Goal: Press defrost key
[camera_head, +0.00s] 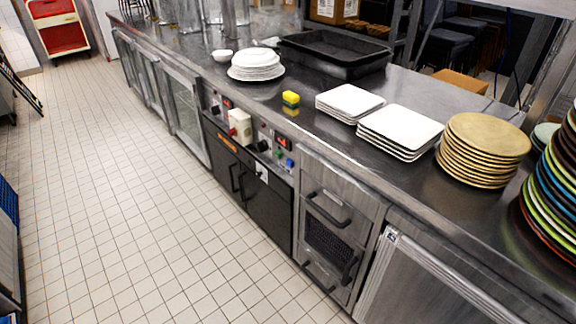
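A control panel (250,136) runs along the counter's front edge, above two dark doors (245,185). It carries dark knobs, small red displays (284,143), blue and green keys (289,163), and a pale box with a red part (239,125). Lettering on the keys is too small to read, so I cannot tell which one is the defrost key. Neither of my grippers shows in the head view.
The tiled floor (130,200) in front is clear.

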